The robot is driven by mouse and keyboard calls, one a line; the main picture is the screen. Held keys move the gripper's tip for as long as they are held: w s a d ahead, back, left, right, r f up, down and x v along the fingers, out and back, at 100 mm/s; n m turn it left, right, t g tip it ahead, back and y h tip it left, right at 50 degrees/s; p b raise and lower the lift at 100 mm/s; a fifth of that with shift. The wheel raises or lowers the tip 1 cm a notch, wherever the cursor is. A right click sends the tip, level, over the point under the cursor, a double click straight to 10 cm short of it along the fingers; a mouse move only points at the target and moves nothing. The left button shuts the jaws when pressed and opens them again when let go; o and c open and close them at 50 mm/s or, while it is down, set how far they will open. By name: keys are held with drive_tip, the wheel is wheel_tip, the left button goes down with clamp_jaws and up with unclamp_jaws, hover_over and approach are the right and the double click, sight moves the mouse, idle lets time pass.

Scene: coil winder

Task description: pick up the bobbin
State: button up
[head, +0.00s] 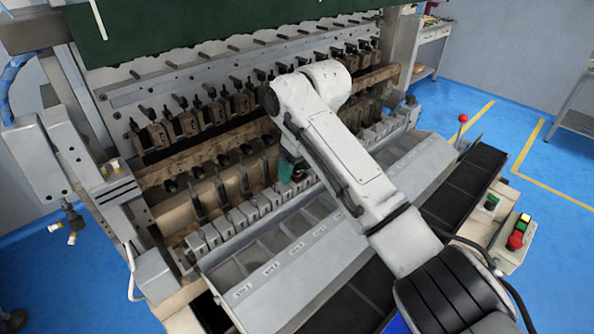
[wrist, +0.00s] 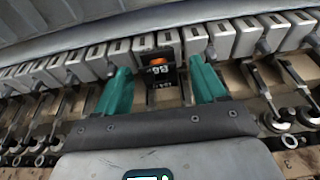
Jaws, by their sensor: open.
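In the wrist view, a small black piece with an orange centre and pale markings, which looks like the bobbin (wrist: 158,62), sits in the row of grey blocks. My gripper (wrist: 160,72) is open, with one teal finger on each side of this piece. The fingers appear apart from it, and whether either one touches it is not clear. In the head view, only a bit of my gripper's teal (head: 290,168) shows beside the winder's row of blocks. My arm hides the rest of it and the bobbin there.
Grey blocks (wrist: 88,65) stand close on both sides of the fingers. Metal rods and rings (wrist: 285,110) lie nearby. In the head view, a sloped labelled tray (head: 275,268) runs along the front, with a dark conveyor (head: 478,175) and a button box (head: 513,242) at right.

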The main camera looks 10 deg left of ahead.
drive_tip(key=shift+c, duration=0.5)
drive_tip(key=c, duration=1)
drive_tip(key=shift+r+b, duration=0.4)
drive_tip(key=shift+r, duration=0.45)
drive_tip(key=s+d+r+p, duration=0.1)
drive_tip(key=s+r, duration=0.2)
drive_tip(key=s, duration=0.1)
drive_tip(key=s+d+r, duration=0.2)
drive_tip(key=s+r, duration=0.2)
drive_tip(key=s+d+r+p, duration=0.1)
drive_tip(key=s+r, duration=0.3)
drive_tip(key=s, duration=0.1)
drive_tip(key=shift+s+d+r+p, duration=0.1)
drive_tip(key=shift+d+r+p, duration=0.1)
drive_tip(key=shift+p, duration=0.1)
